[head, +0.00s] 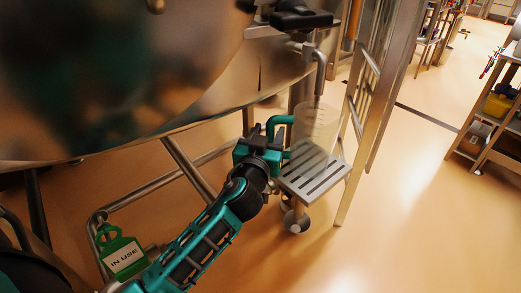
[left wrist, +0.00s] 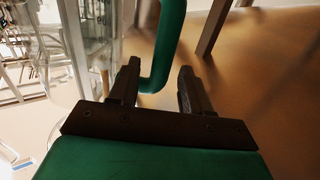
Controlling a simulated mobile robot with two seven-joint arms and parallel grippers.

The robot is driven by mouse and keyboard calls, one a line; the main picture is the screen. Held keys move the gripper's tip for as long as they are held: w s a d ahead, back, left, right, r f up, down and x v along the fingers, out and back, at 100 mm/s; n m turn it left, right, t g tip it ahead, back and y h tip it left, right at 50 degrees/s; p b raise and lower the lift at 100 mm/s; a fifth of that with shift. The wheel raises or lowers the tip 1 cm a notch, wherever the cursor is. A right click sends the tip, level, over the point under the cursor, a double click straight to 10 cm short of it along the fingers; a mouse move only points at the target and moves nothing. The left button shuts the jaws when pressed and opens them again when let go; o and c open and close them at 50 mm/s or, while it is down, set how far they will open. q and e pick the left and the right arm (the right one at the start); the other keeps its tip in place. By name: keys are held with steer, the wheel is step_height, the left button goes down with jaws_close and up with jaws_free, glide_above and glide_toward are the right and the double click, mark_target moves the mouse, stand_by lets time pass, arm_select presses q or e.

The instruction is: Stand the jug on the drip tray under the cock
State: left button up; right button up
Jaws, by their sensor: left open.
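The clear jug (head: 318,124) with a green handle (head: 277,122) stands upright at the slotted metal drip tray (head: 318,178), under the bent pipe of the cock (head: 320,72). Its base looks to be on the tray, but my gripper partly hides the contact. My left gripper (head: 270,148) is beside the handle. In the left wrist view the two fingers of my left gripper (left wrist: 157,85) are apart, with the green handle (left wrist: 166,45) between them, and the clear jug wall (left wrist: 90,45) is to the left. My right gripper is not in view.
The large shiny vessel (head: 110,70) fills the upper left. A metal ladder-like frame (head: 368,100) stands right of the tray. A green "IN USE" tag (head: 123,258) hangs on a pipe at lower left. A shelf cart (head: 490,125) is far right. The floor between is clear.

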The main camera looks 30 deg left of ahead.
arm_select(q)
steer(key=b+v, duration=0.1)
steer(key=v, duration=1)
steer(key=s+d+f+m+g+h, duration=0.2)
steer(key=s+d+f+g+h, duration=0.1)
steer(key=f, duration=0.6)
steer(key=s+d+f+m+g+h, duration=0.3)
steer(key=s+f, duration=0.3)
steer(key=f, duration=0.4)
steer(key=shift+s+d+m+g+h, duration=0.15)
steer(key=shift+d+m+g+h, duration=0.15)
steer(key=shift+d+h, duration=0.45)
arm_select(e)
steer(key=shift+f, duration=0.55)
arm_select(q)
steer(key=shift+f, duration=0.1)
step_height(320, 180, up, 6)
steer(key=s+a+y+p, duration=0.1)
steer(key=a+p, duration=0.1)
steer(key=p, duration=0.8)
steer(key=shift+s+a, duration=0.25)
steer(key=shift+a, duration=0.1)
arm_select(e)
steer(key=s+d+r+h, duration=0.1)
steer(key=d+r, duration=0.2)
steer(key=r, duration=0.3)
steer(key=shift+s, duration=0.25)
